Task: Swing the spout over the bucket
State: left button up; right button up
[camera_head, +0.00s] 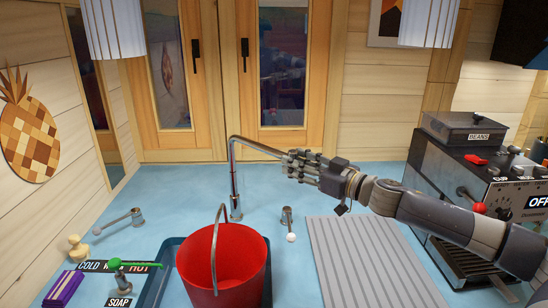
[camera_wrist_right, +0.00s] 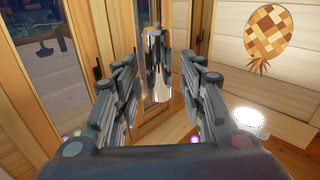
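The chrome spout (camera_head: 258,147) runs from the top of its upright post toward the right in the head view, behind the red bucket (camera_head: 222,262) and not over it. The bucket stands in the blue sink (camera_head: 157,287), its handle up. My right gripper (camera_head: 288,161) is at the spout's right end. In the right wrist view, my right gripper (camera_wrist_right: 158,78) is open, with a shiny chrome piece of the spout (camera_wrist_right: 155,58) between its fingers and gaps visible on both sides. The spout's tip is partly hidden by the gripper in the head view. My left gripper is not in view.
Two small levers (camera_head: 118,221) (camera_head: 288,222) flank the spout post. A ridged grey drainer mat (camera_head: 372,265) lies right of the bucket, and a coffee machine (camera_head: 470,170) stands further right. Soap items and a purple block (camera_head: 63,289) are at the left. A window is behind.

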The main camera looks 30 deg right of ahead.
aim_at(275, 154)
jog(key=shift+w+r+p, duration=0.15)
jog(key=shift+w+p, duration=0.15)
jog(key=shift+w, duration=0.7)
jog(key=shift+w+a+p, duration=0.3)
jog(key=shift+w+p, duration=0.15)
jog(key=shift+w, duration=0.05)
jog(key=shift+w+r+p, duration=0.1)
jog(key=shift+w+p, duration=0.1)
jog(key=shift+p, duration=0.1)
jog(key=p+x, duration=0.2)
jog(key=x, duration=0.1)
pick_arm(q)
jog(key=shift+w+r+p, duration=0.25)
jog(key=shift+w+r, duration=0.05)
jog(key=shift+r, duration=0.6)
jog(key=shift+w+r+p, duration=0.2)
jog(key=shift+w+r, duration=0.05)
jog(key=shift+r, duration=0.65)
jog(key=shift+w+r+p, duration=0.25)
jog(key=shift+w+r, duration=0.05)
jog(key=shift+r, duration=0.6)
pick_arm(e)
jog(key=shift+w+a+f, duration=0.15)
jog(key=shift+w, duration=0.35)
jog(key=shift+w+a+f, duration=0.1)
jog(key=shift+w+a, duration=0.05)
jog(key=shift+w, duration=0.35)
jog(key=shift+c, duration=0.6)
grip_shut()
